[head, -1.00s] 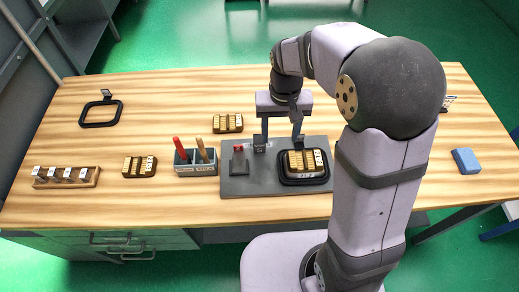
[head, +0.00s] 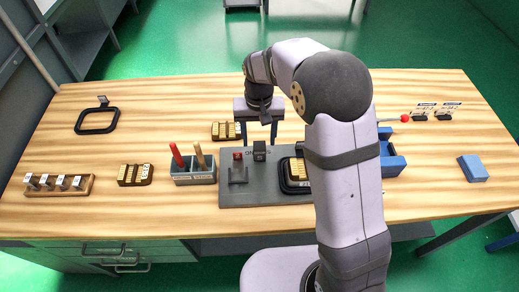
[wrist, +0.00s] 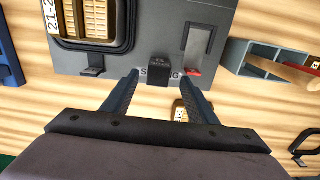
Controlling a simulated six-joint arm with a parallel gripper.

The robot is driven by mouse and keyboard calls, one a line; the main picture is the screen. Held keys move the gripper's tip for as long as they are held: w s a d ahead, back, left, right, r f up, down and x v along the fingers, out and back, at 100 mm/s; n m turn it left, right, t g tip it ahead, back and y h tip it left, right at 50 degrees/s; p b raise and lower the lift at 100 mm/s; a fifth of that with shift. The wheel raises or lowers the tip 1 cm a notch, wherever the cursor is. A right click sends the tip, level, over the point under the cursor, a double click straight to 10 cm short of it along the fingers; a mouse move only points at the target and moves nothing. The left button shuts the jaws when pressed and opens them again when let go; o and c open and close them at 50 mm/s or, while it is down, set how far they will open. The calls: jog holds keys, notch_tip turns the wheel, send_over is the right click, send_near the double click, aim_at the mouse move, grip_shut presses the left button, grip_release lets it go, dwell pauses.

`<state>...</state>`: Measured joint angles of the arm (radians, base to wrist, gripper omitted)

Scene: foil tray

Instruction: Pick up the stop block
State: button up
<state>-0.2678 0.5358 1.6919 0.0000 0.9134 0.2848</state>
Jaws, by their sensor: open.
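The stop block appears to be the small black block (head: 259,151) on the grey plate (head: 240,196), near the plate's back edge. In the wrist view the block (wrist: 159,72) stands over lettering on the plate, partly covering it. My gripper (head: 258,137) is open and empty just behind the block in the head view. In the wrist view, the gripper's fingertips (wrist: 160,80) lie on either side of the block, with a gap at each side. Whether the fingers are down at its height is hard to tell.
On the plate are a red-tipped piece (head: 238,170) and a black-rimmed tray (head: 284,180), partly hidden by my arm. A grey holder with handles (head: 194,175) stands left of the plate. A brass-coloured block (head: 225,131) sits behind it, a blue box (head: 393,162) to the right.

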aim_at(259, 145)
jog(key=shift+w+d+f+p, duration=0.1)
jog(key=shift+f+p, duration=1.05)
jog(key=shift+f, duration=1.45)
grip_shut()
jog(key=shift+w+r, duration=0.1)
